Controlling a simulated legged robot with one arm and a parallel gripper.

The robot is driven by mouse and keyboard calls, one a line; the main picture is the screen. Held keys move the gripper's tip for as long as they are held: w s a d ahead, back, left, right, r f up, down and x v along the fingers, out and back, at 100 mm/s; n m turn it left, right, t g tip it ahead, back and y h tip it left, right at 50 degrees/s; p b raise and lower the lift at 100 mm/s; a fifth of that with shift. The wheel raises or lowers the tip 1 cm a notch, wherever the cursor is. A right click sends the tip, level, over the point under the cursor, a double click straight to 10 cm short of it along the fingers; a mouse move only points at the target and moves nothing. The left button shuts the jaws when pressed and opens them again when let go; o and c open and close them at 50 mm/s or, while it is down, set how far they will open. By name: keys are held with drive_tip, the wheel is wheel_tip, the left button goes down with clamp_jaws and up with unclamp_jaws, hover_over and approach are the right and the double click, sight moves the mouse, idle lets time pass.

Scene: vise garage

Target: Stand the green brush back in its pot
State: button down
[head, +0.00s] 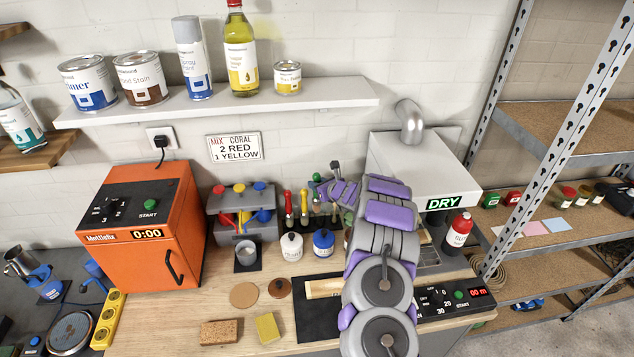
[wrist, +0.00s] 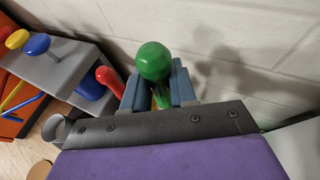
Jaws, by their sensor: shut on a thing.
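The green brush shows its round green knob (wrist: 153,62) in the wrist view, between the two blue-grey fingers of my gripper (wrist: 158,88). The fingers are shut on its handle just below the knob. In the head view my gripper (head: 335,188) is at the back of the bench, near the wall, with a bit of green (head: 317,177) beside it.
A grey dispenser (head: 243,206) with coloured knobs stands left of the brushes. A white pot (head: 291,246) and a blue pot (head: 323,243) stand in front. The orange oven (head: 145,228) is at left, the DRY box (head: 413,165) at right. A shelf (head: 225,101) runs above.

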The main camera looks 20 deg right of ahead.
drive_tip(key=f+b, duration=0.1)
drive_tip(key=f, duration=0.1)
drive_tip(key=d+f+b, duration=0.1)
drive_tip(key=f, duration=0.1)
drive_tip(key=shift+f+b, duration=0.3)
drive_tip(key=shift+b, duration=0.05)
drive_tip(key=shift+d, duration=0.15)
drive_tip(key=c, duration=1.4)
unclamp_jaws()
drive_tip(key=shift+d, duration=0.2)
drive_tip(key=o, duration=0.3)
drive_tip(key=shift+d+f, duration=0.1)
drive_tip(key=shift+d, duration=0.2)
drive_tip(key=shift+o, duration=1)
drive_tip(key=shift+a, duration=0.1)
drive_tip(key=shift+o, duration=0.4)
drive_tip(key=shift+a+r, duration=0.2)
drive_tip(key=shift+a, duration=0.25)
